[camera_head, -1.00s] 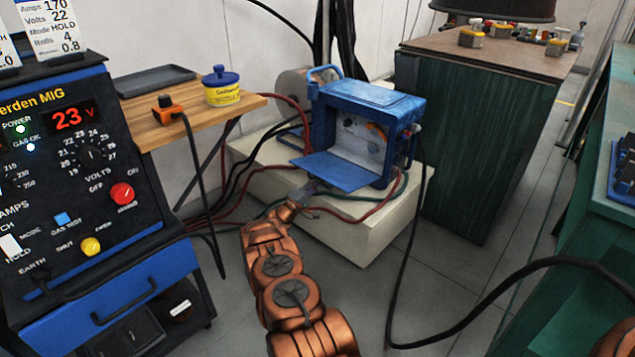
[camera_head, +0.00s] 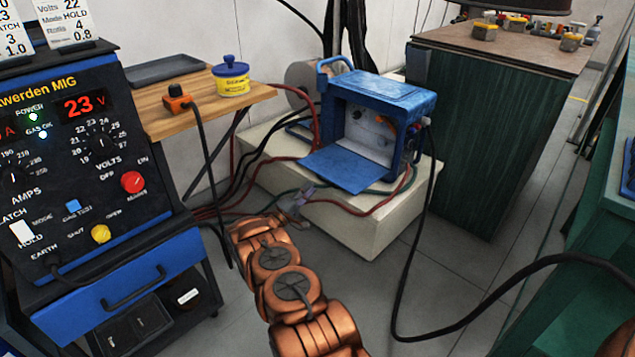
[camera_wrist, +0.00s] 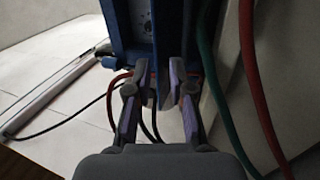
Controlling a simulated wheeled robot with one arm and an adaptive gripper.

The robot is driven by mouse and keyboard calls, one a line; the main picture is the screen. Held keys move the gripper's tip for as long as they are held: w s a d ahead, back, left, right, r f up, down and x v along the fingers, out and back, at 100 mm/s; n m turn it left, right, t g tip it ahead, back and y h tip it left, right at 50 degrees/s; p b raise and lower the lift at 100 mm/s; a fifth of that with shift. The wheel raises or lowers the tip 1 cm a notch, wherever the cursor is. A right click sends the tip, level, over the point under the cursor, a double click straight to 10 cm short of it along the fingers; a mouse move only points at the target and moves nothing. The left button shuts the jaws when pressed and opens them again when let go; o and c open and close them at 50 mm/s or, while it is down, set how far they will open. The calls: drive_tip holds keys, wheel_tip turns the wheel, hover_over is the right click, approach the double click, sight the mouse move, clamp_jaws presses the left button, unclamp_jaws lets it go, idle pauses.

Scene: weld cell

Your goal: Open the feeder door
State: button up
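The wire feeder (camera_head: 385,93) is a blue box on a pale plinth. Its blue door (camera_head: 345,170) hangs lowered at the front, near level, and the pale inside of the feeder shows. My gripper (camera_head: 303,194) is just left of and a little below the door's front edge, apart from it in the head view. In the wrist view, my gripper (camera_wrist: 158,88) has its two fingers spread. The narrow blue edge of the door (camera_wrist: 155,60) appears in line with the gap between them. No grip on it shows.
Red, green and black cables (camera_head: 372,208) run over the plinth (camera_head: 375,235) near my gripper. The welder panel (camera_head: 85,160) stands at left, a small wooden shelf (camera_head: 160,125) behind it. A green cabinet (camera_head: 475,140) is at right. Floor in front is clear except for a black cable.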

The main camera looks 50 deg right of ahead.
drive_tip(key=shift+v, duration=1.55)
